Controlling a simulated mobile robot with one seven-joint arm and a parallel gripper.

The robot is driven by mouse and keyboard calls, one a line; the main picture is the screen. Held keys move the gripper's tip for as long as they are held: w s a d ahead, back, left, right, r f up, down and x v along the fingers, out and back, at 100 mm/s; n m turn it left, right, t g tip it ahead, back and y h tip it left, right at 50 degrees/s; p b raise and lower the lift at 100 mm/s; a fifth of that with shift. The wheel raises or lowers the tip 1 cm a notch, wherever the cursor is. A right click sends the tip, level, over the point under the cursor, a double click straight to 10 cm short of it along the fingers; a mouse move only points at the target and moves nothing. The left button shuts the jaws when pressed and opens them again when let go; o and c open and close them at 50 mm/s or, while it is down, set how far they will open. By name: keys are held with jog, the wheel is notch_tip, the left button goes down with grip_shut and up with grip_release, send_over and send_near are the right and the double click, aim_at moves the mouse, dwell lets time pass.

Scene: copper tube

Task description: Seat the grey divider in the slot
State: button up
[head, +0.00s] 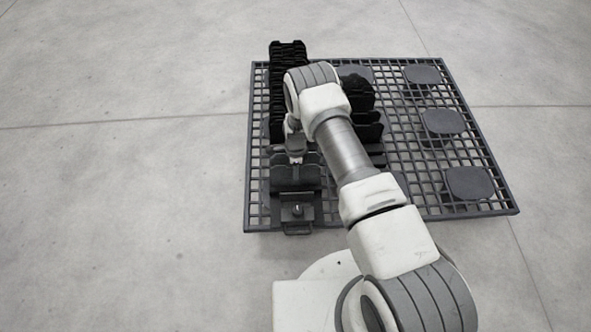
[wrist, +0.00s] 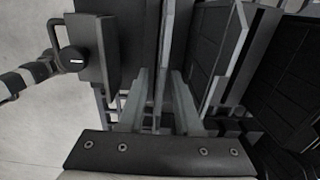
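My gripper (wrist: 161,100) points down at the dark rack, with its two grey fingers apart. A thin grey plate, seemingly the grey divider (wrist: 165,50), stands edge-on between the fingers in the wrist view. Narrow gaps show on both sides of it, so the fingers look open around it. Its lower end is hidden, and I cannot tell whether it sits in a slot. In the head view my gripper (head: 296,148) is over the front part of the left black rack (head: 290,85); the divider cannot be made out there.
A second light-edged plate (wrist: 228,60) stands close to the right of the fingers. A dark block with a handle (wrist: 95,50) is at the left. The racks rest on a grid platform (head: 405,190); dark pads (head: 443,121) lie at its right. Bare floor surrounds it.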

jog(key=shift+o, duration=0.2)
jog(key=shift+r, duration=0.1)
notch_tip(320, 180, up, 12)
jog(key=p, duration=0.4)
jog(key=shift+r, duration=0.2)
jog(key=d+r+n+t, duration=0.25)
jog(key=r+n, duration=0.35)
jog(key=r, duration=2.2)
jog(key=s+d+r+n+y, duration=0.1)
jog(key=s+d+r+n, duration=0.1)
jog(key=s+r, duration=0.45)
jog(key=s+d+r+n, duration=0.2)
jog(key=s+r+n, duration=0.1)
jog(key=r, duration=0.6)
jog(key=s+d+r+n+t, duration=0.1)
jog(key=s+d+r+n, duration=0.1)
jog(key=s, duration=0.8)
jog(key=s+d+r+n+t+h, duration=0.1)
jog(key=s+r+n, duration=0.3)
jog(key=s, duration=0.5)
jog(key=shift+s+d+r+n+t, duration=0.3)
jog(key=shift+s+d+n+t, duration=0.1)
jog(key=shift+d+n+t, duration=0.25)
